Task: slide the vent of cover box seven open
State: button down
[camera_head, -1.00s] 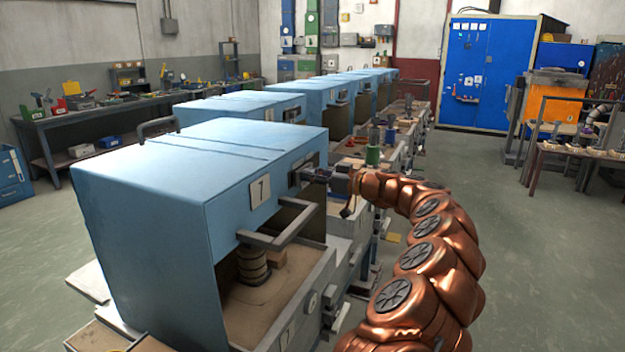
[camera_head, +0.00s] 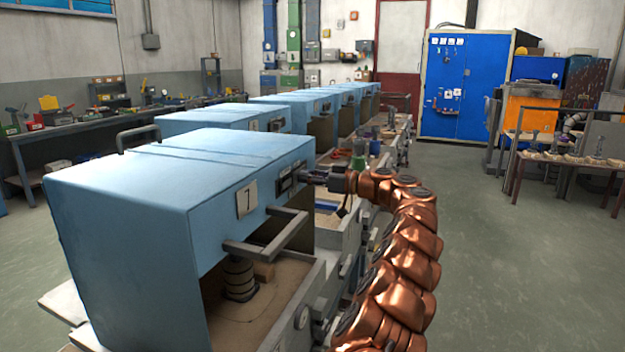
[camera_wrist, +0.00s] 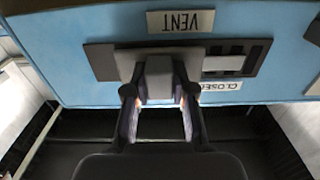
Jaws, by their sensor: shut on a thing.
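Cover box seven (camera_head: 120,200) is a light blue box with a "7" plate, in the left foreground of the head view. Its vent (camera_head: 288,184) is on the face toward my arm. My gripper (camera_head: 322,178) is at the vent. In the wrist view my gripper (camera_wrist: 159,98) is shut on the grey knob (camera_wrist: 159,76) of the vent's dark slide plate (camera_wrist: 103,62). Barred slots (camera_wrist: 230,58) show right of the knob.
A grey bar handle (camera_head: 265,240) sticks out below the box's front edge. More blue boxes (camera_head: 225,118) stand in a row behind. A blue cabinet (camera_head: 465,85) stands at the back. The floor (camera_head: 480,260) right of my arm is clear.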

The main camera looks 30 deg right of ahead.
jog(key=shift+d+r, duration=0.15)
jog(key=shift+d, duration=0.2)
jog(key=c, duration=1.1)
grip_release()
jog(key=shift+w, duration=0.1)
jog(key=shift+o, duration=0.7)
jog(key=shift+a, duration=0.15)
jog(key=v, duration=1.2)
